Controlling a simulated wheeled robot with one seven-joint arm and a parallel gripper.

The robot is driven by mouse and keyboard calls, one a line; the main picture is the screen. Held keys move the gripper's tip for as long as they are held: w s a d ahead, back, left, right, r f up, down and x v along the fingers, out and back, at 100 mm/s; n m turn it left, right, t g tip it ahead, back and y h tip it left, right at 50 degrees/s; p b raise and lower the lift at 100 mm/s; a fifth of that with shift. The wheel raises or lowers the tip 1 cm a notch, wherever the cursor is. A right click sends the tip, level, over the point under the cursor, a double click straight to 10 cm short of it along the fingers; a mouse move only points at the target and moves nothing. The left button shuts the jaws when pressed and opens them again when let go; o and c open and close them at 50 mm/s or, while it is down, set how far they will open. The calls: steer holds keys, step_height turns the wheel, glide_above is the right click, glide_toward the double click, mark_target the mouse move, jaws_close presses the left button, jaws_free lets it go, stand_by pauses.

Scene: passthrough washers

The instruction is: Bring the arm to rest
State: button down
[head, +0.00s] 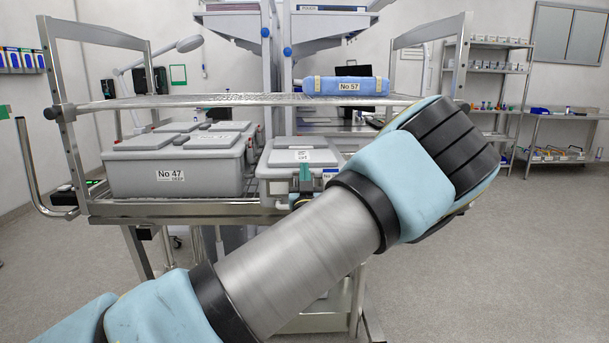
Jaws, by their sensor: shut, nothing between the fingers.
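My arm crosses the view from the lower left to the right of centre, with a grey link and pale blue and black joint covers. Its far visible end is a ribbed black joint in front of the right side of the rack. I do not see my gripper or its fingers in the head view. The arm hides part of the lower shelf and the right end of the upper shelf. I cannot tell whether the arm touches the rack.
A metal rack (200,103) stands ahead. Its lower shelf bears grey bins, one labelled No 47 (180,170), and a smaller grey case (290,157). A blue case labelled No 57 (345,86) lies on the upper shelf. Open floor (500,270) is at right, with shelving (495,75) behind.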

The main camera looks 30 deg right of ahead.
steer(key=shift+r+p, duration=1)
steer(key=shift+r, duration=1.2)
